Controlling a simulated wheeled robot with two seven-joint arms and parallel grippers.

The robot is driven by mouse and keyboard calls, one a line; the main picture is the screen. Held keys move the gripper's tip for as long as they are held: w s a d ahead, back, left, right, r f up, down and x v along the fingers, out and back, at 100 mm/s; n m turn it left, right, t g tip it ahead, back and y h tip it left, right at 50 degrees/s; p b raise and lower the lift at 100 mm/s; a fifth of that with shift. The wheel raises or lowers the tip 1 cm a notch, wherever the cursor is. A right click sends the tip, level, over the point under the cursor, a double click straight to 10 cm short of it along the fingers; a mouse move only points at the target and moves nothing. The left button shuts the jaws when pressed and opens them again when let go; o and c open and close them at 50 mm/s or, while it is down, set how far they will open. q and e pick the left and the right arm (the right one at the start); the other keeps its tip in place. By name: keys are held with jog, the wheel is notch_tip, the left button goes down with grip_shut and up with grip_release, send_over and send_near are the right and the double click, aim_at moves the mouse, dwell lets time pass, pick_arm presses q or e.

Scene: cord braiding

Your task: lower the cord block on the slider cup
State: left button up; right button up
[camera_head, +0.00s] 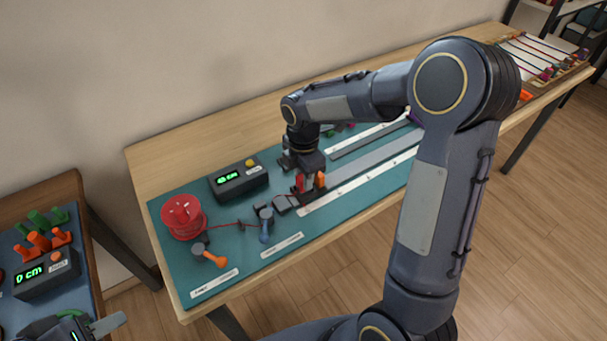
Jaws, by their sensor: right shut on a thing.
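My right gripper (309,178) points down over the near end of the grey slide rail (375,163) on the teal mat. It is shut on the cord block, which is mostly hidden between the fingers. Red and orange parts show right at the fingertips, and I cannot tell which belong to the block. The dark slider cup (309,195) is low at the rail's end, just under the gripper; whether the block touches it is unclear. A thin red cord (228,224) runs from the red spool (183,216) toward the rail. My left gripper (75,328) is partly cut off at bottom left.
A black display box (239,181) with a yellow button stands behind the cord. An orange-handled tool (211,256) and a blue-grey tool (266,224) are near the mat's front. A side table at left holds another display box (46,273) and orange and green pegs.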

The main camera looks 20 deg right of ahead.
jog(key=shift+f, duration=0.5)
jog(key=shift+f+b, duration=0.1)
jog(key=shift+b, duration=0.2)
jog(key=shift+f, duration=0.35)
jog(key=o, duration=1)
jog(key=shift+r+p, duration=3.2)
jog(key=shift+r, duration=0.9)
